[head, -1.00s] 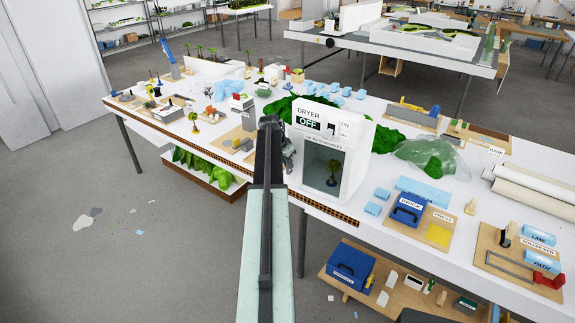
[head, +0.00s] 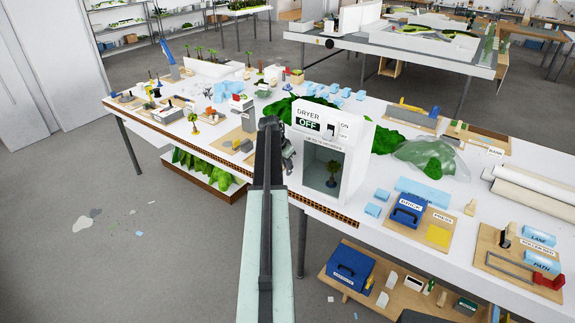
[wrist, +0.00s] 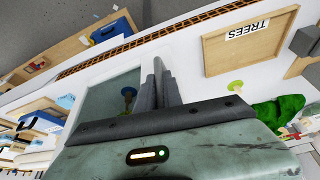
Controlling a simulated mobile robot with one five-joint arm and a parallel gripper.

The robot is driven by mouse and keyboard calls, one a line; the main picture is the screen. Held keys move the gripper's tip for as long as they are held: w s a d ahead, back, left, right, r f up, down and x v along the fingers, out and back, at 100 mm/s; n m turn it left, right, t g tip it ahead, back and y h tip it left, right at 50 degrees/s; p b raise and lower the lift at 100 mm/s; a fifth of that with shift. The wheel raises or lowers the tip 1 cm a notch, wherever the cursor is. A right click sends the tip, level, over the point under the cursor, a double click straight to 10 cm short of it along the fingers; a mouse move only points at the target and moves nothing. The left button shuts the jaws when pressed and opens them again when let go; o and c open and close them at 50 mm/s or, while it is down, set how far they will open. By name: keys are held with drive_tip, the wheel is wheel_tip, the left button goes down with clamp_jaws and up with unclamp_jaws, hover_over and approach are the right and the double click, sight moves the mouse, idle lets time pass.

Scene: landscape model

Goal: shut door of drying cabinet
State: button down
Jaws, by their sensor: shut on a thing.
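The drying cabinet (head: 354,135) is a white box marked DRYER and OFF, standing near the front edge of the table. A small palm tree (head: 332,172) stands inside, behind a grey-green glassy front. I cannot tell whether the door is fully closed. My gripper (head: 287,157) is at the left side of the cabinet front. In the wrist view my gripper (wrist: 160,82) has its fingers together along the edge of the grey-green door panel (wrist: 103,98). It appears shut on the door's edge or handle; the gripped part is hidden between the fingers.
A blue case (head: 407,210) and light-blue blocks (head: 374,209) stand right of the cabinet. Green foliage (head: 386,139) is behind it. Floor left of the table is mostly clear.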

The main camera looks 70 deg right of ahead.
idle(0.5)
drive_tip(key=shift+d, duration=0.85)
drive_tip(key=c, duration=1.5)
unclamp_jaws()
drive_tip(key=shift+r, duration=0.1)
drive_tip(key=p+v, duration=0.7)
drive_tip(key=shift+a+r, duration=0.2)
drive_tip(key=shift+r, duration=0.05)
